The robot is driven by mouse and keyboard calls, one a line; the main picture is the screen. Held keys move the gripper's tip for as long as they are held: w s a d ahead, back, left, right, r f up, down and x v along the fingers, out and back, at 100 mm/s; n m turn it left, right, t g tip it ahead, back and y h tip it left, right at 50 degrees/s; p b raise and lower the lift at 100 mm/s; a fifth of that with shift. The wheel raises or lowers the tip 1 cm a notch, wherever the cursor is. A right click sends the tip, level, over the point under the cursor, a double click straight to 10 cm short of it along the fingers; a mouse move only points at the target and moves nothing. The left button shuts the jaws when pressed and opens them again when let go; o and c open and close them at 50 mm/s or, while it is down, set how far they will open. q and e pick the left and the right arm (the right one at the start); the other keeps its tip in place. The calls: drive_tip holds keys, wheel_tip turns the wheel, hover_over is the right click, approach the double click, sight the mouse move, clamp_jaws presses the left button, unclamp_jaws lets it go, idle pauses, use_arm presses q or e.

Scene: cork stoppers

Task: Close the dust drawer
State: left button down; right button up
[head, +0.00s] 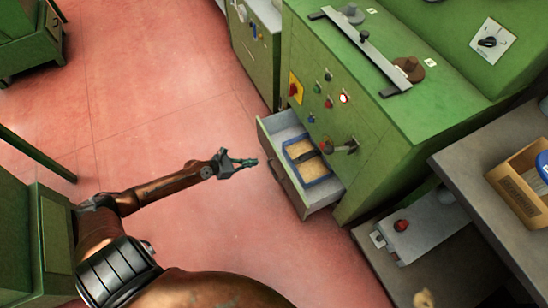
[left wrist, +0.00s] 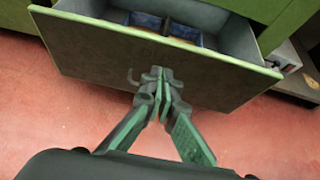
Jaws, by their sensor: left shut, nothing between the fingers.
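The dust drawer (head: 275,165) stands pulled out of the front of a green machine (head: 345,115). Inside it is a blue-rimmed tray (head: 308,160) with tan material and a dark tool. In the left wrist view the drawer's dark front panel (left wrist: 100,68) fills the upper middle, with a small hook-like handle on it. My left gripper (head: 255,162) is shut and empty, just in front of the drawer front. In the left wrist view its closed fingertips (left wrist: 158,72) overlap the panel; I cannot tell whether they touch it. My right gripper is not in view.
A grey bench (head: 450,160) with a cardboard box (head: 520,185) stands at the right. A grey box with a red button (head: 401,226) sits low beside the drawer. Green cabinets stand at the left. The red floor (head: 150,90) before the drawer is clear.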

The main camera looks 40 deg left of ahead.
sight(278, 157)
use_arm(q)
drive_tip(key=shift+w+d+r+b+x, duration=0.15)
drive_tip(key=shift+r+b+x, duration=0.15)
drive_tip(key=shift+x, duration=1.35)
drive_tip(key=shift+w+r+b+x, duration=0.1)
drive_tip(key=shift+r+b+x, duration=0.2)
drive_tip(key=shift+x, duration=1.3)
drive_tip(key=shift+w+d+r+b+x, duration=0.1)
drive_tip(key=shift+w+r+b+x, duration=0.15)
drive_tip(key=shift+x, duration=1.4)
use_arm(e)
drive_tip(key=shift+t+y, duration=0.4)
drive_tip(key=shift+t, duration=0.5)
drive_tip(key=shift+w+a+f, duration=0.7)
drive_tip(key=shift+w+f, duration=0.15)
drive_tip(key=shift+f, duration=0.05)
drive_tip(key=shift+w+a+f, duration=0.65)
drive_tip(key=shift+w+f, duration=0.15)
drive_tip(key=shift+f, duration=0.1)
use_arm(q)
drive_tip(key=shift+s, duration=0.1)
